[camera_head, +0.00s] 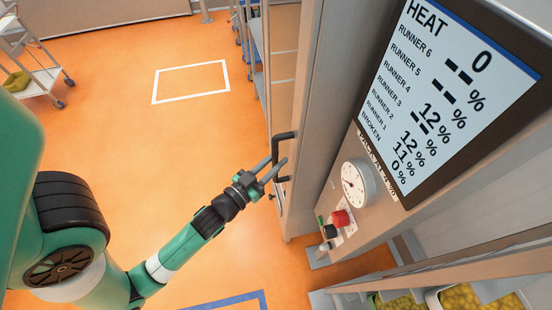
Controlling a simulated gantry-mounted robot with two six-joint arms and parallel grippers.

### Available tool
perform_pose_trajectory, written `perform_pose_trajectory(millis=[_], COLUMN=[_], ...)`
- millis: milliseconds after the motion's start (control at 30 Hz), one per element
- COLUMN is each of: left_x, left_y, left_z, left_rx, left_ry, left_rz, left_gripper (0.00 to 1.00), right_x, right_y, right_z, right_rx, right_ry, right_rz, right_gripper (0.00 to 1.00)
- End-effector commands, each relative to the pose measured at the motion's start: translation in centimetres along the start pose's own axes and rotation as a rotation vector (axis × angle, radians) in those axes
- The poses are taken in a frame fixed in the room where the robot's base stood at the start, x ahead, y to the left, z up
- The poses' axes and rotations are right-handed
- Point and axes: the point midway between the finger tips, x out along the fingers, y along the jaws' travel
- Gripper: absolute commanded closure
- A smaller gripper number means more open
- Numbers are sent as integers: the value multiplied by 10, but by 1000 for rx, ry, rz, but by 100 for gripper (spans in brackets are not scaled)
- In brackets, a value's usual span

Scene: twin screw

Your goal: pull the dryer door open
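The dryer door (304,110) is a tall beige-grey panel seen nearly edge-on, right of the middle of the head view. A dark bracket-shaped handle (284,136) stands out from its left side. My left gripper (277,161) is at the handle's lower half. Its two grey fingers are spread apart and point up and right. The handle's upright bar passes by the fingertips; I cannot tell whether it lies between them or touches them. The fingers hide part of the handle. The door looks closed, but its seam is not clear. My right gripper is out of view.
A control panel with a screen (455,90), a dial (358,184) and a red knob (340,219) stands right of the door. Shelving (262,60) rises behind it. Bins of yellow items (468,299) sit lower right. Orange floor to the left is open, with a cart (40,75) far off.

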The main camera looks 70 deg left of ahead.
Motion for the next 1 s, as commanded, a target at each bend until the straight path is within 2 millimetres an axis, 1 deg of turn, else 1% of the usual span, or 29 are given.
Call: perform_pose_trajectory(millis=[33,100,133,1000], left_x=[0,0,0,0], left_y=[0,0,0,0], left_z=[0,0,0,-1], left_rx=[0,0,0,0], left_ry=[0,0,0,2], left_rz=[0,0,0,0], left_gripper=[83,96,100,100], right_x=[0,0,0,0], right_y=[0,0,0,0], right_z=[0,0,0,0], right_rx=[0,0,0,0], right_ry=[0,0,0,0], right_rz=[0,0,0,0], right_gripper=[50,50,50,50])
